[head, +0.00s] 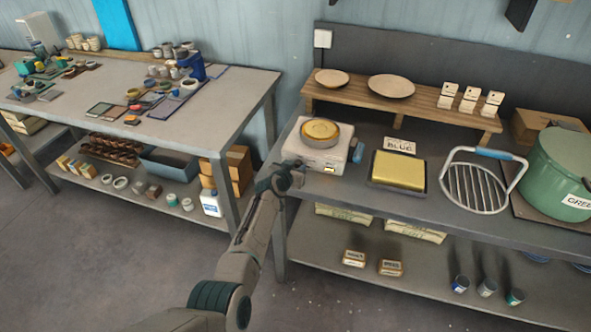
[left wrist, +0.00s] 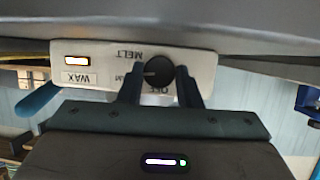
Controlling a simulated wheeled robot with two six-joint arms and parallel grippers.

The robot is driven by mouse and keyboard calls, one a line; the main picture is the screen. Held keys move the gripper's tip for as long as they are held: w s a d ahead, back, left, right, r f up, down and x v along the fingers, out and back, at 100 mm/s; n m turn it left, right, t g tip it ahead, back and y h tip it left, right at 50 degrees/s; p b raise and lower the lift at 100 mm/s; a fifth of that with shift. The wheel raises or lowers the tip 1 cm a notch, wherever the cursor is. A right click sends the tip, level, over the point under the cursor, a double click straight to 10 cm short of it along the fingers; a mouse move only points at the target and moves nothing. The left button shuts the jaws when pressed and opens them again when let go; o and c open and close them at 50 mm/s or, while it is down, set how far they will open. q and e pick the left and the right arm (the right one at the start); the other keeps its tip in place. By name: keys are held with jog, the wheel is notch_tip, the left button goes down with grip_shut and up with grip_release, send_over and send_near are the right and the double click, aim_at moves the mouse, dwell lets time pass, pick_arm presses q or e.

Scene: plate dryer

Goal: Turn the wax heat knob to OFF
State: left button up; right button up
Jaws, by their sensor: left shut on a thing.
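The wax heater (head: 312,155) is a pale box with a round yellow-topped pot (head: 320,130), at the left end of the right-hand bench. My left gripper (head: 296,167) reaches its front from below left. In the left wrist view, which is upside down, the dark round heat knob (left wrist: 159,71) sits on the pale front panel (left wrist: 205,68) between the fingers of my left gripper (left wrist: 160,84), shut on it. I cannot tell surely where the knob points. A lamp (left wrist: 77,61) glows beside the WAX label.
A yellow block on a dark tray (head: 398,172), a wire rack (head: 475,188) and a green pot (head: 560,170) stand to the right. A wooden riser (head: 430,108) holds plates behind. A cluttered second bench (head: 230,88) stands left, across a gap.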

pick_arm(q)
jog(key=n+b, duration=0.1)
jog(key=b, duration=0.2)
jog(key=n+h+b, duration=0.1)
jog(key=b, duration=0.1)
jog(key=shift+w+a+f+n+h+b, duration=0.1)
jog(key=shift+a+f+n+h+b, duration=0.05)
jog(key=shift+f+n+h+b, duration=0.2)
jog(key=shift+r+n+h+b, duration=0.2)
jog(key=shift+n+h+b, duration=0.05)
jog(key=shift+b, duration=0.2)
jog(key=shift+r, duration=0.15)
jog(key=o, duration=0.8)
jog(key=shift+o, duration=0.9)
jog(key=shift+w, duration=0.1)
